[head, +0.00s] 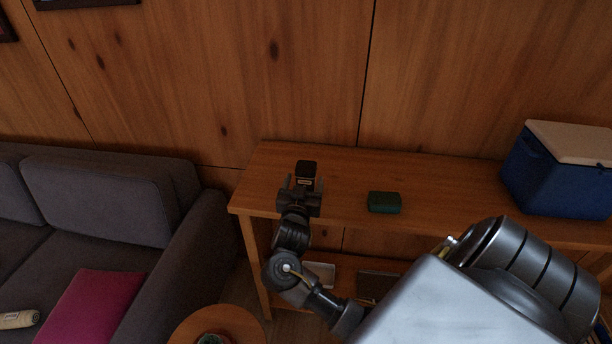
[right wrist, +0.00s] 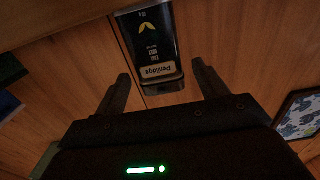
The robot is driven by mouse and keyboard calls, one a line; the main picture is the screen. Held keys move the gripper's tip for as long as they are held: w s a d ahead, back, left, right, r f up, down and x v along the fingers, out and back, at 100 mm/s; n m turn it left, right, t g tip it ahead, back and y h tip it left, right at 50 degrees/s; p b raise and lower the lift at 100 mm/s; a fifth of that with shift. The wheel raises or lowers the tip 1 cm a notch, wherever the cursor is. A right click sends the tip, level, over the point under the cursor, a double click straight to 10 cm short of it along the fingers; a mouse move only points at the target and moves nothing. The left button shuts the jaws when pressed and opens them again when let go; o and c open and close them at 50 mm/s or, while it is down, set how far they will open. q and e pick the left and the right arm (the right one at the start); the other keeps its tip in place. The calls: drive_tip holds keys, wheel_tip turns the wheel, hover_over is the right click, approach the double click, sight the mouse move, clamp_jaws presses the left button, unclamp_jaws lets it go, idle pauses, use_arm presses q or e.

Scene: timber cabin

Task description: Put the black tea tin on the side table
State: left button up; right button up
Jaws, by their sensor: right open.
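A small round wooden table (head: 185,335), likely the side table, is partly visible at the bottom edge. My left gripper is not in view.
On the console (head: 450,175) are a dark green box (head: 384,202), right of the tin, and a blue cooler (head: 550,180) with a pale lid. A small green thing (head: 210,340) is on the round table. A grey sofa (head: 150,200) stands left.

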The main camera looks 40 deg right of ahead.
drive_tip(key=v, duration=0.8)
drive_tip(key=shift+a, duration=0.1)
